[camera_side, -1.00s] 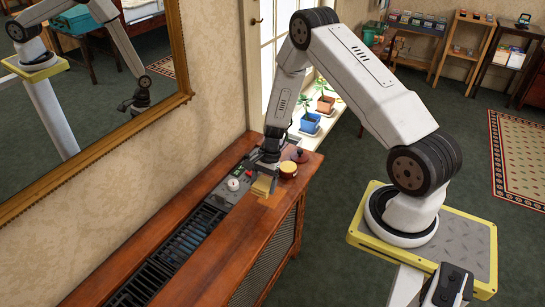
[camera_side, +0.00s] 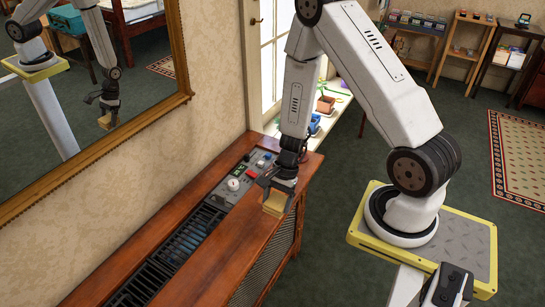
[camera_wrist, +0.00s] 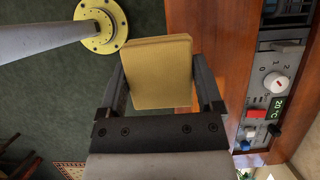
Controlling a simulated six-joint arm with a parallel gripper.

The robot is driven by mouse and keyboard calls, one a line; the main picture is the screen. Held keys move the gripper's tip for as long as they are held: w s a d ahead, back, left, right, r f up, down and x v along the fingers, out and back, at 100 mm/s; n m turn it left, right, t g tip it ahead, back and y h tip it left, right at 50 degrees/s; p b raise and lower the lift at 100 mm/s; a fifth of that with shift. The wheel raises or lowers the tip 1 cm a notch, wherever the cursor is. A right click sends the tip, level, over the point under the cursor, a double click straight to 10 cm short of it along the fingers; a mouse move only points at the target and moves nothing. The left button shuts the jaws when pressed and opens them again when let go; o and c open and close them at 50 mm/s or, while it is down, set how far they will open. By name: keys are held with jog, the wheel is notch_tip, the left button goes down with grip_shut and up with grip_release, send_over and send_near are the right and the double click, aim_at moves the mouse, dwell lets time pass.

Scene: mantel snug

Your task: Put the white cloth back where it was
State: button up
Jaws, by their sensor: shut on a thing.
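My gripper (camera_side: 277,192) is above the front part of the wooden cabinet top, near its right end. It is shut on a flat, square yellow-tan folded cloth or pad (camera_side: 275,205). In the wrist view the same pad (camera_wrist: 158,75) sits between the two fingers of my gripper (camera_wrist: 162,88), over the cabinet's edge with dark green floor beyond. It looks slightly raised, but I cannot tell its exact height. No plainly white cloth shows. The wooden cabinet (camera_side: 195,262) has a bare front strip of top.
A grey control panel (camera_side: 236,187) with a white dial, red button and display is set in the cabinet top, with a dark grille (camera_side: 165,262) to its left. Potted plants (camera_side: 325,104) stand by the window. A large mirror (camera_side: 120,60) hangs on the wall. Open floor lies right.

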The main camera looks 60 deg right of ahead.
jog(key=s, duration=0.1)
jog(key=s+a+r, duration=0.1)
jog(key=s, duration=0.1)
jog(key=s+a, duration=0.1)
jog(key=shift+s+a+r, duration=0.15)
jog(key=shift+s+r, duration=0.15)
jog(key=shift+s, duration=0.1)
send_over(248, 225)
jog(key=d, duration=0.1)
notch_tip(248, 225, down, 9)
jog(key=shift+s+d+f, duration=0.15)
jog(key=shift+w+f, duration=0.25)
jog(key=shift+f, duration=1.6)
